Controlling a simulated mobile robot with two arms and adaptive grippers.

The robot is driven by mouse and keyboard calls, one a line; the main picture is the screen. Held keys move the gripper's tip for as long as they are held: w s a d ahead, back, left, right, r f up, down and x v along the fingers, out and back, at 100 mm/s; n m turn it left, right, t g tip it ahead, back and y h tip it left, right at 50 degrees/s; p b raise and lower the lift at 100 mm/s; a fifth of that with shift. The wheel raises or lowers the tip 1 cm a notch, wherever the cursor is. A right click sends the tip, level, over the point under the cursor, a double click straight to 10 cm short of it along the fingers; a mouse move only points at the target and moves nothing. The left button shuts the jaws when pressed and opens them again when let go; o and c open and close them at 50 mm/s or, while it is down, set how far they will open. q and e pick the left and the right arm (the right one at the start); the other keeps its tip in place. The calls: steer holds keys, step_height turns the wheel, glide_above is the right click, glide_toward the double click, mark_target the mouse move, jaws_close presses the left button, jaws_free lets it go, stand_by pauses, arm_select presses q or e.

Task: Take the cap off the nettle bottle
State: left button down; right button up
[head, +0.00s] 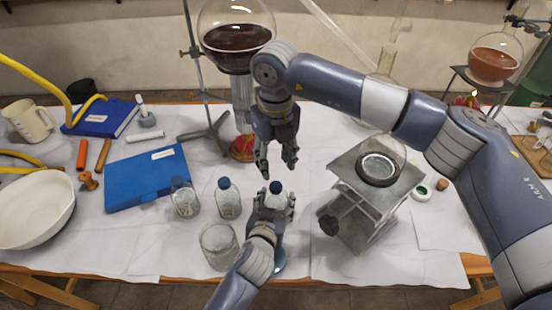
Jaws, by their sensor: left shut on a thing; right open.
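My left gripper (276,203) is shut around a small capped bottle (276,187) near the front middle of the table. The bottle's top shows above the fingers; its label is hidden. My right gripper (278,169) is open, pointing down just above that bottle's cap, and holds nothing. Two similar capped bottles stand to the left: one with a dark cap (228,198) and another (185,199) farther left. I cannot read which label says nettle.
An empty glass beaker (219,244) stands left of my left gripper. A metal jack stand (378,203) with a glass vessel stands to the right. Blue boxes (148,178), a white bowl (35,208) and a mug (28,120) are at left. A large dark-filled flask (237,40) is behind.

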mark_target(276, 186)
steer(key=m, duration=0.5)
steer(key=shift+m, duration=0.4)
steer(key=m, duration=1)
steer(key=shift+m, duration=0.3)
steer(key=m, duration=0.6)
steer(key=shift+m, duration=0.4)
steer(key=shift+f, duration=4.05)
steer(key=shift+c, duration=0.6)
jaws_close()
